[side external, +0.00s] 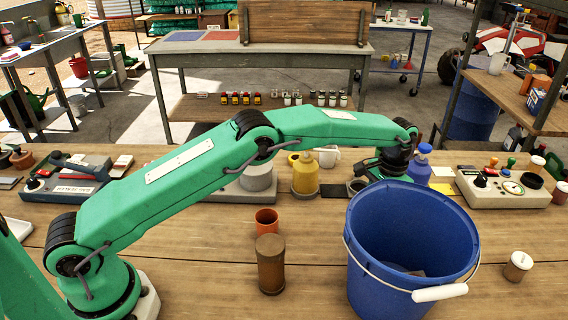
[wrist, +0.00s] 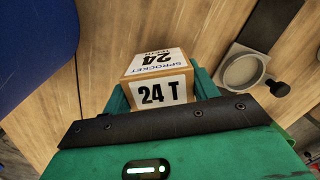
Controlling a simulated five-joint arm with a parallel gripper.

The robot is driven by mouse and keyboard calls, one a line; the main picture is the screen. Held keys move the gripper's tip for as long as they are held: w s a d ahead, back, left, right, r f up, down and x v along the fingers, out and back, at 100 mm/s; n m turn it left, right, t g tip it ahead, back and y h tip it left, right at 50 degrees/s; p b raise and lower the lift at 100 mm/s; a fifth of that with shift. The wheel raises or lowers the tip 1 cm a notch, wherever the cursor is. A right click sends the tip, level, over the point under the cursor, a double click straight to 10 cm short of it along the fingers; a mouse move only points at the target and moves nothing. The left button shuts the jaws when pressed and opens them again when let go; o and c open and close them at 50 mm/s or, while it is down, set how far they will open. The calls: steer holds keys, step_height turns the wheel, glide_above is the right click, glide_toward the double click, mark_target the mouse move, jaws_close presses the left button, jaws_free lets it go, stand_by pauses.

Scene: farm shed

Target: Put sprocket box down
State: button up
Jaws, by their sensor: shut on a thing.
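The sprocket box (wrist: 160,65) is a small cardboard box with white labels reading "SPROCKET", "24" and "24 T". In the wrist view it sits between the green fingers of my gripper (wrist: 157,84), which is shut on it. Wooden boards lie beyond the box; I cannot tell whether it touches them. In the side view my arm reaches right, to behind the blue bucket (side external: 400,285). The bucket hides the fingers and the box there.
The bucket also shows at the wrist view's upper left (wrist: 40,40). A round-padded metal device (wrist: 243,70) lies right of the box. A brown cylinder (side external: 271,265), orange cup (side external: 266,220), yellow container (side external: 305,174) and blue bottle (side external: 420,166) stand on the wooden bench (side external: 200,270).

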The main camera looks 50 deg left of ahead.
steer(key=shift+f, duration=0.85)
steer(key=shift+f, duration=0.1)
steer(key=o, duration=1.1)
steer(key=shift+f, duration=0.1)
steer(key=shift+o, duration=0.2)
steer(key=r, duration=0.7)
steer(key=w+r, duration=0.1)
steer(key=r, duration=0.3)
steer(key=shift+d+r, duration=0.15)
steer(key=shift+r, duration=0.5)
steer(key=shift+r, duration=0.1)
